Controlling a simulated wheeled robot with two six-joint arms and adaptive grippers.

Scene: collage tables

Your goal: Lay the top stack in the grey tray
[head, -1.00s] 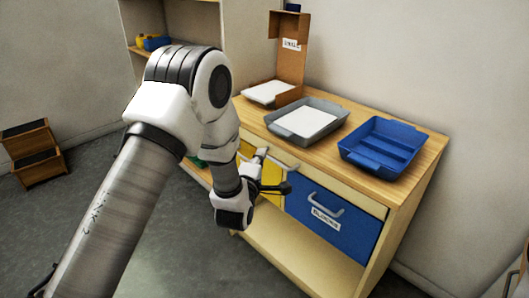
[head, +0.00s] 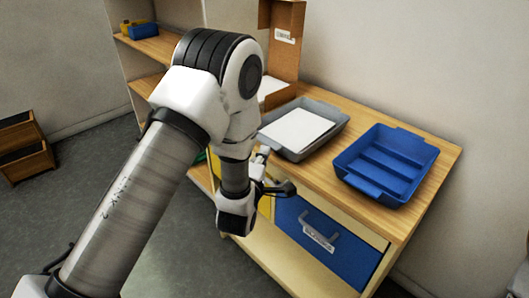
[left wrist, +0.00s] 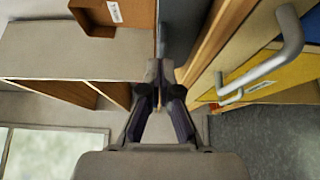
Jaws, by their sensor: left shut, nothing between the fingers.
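The grey tray (head: 276,148) sits on the wooden counter, with a white paper stack (head: 296,131) lying in it. Another white stack (head: 270,86) lies at the foot of the brown cardboard holder (head: 284,45), partly hidden by my left arm. My left gripper (head: 286,188) is shut and empty, in front of the cabinet's drawers and below the counter top. In the left wrist view, its fingers (left wrist: 160,76) meet beside the counter edge. My right gripper is not in view.
A blue compartment tray (head: 388,165) stands right of the grey tray. Below are a blue drawer (head: 335,256) and a yellow drawer (left wrist: 276,72) with protruding handles. Shelves (head: 158,48) stand at the left. Wooden bins (head: 25,150) stand on the floor.

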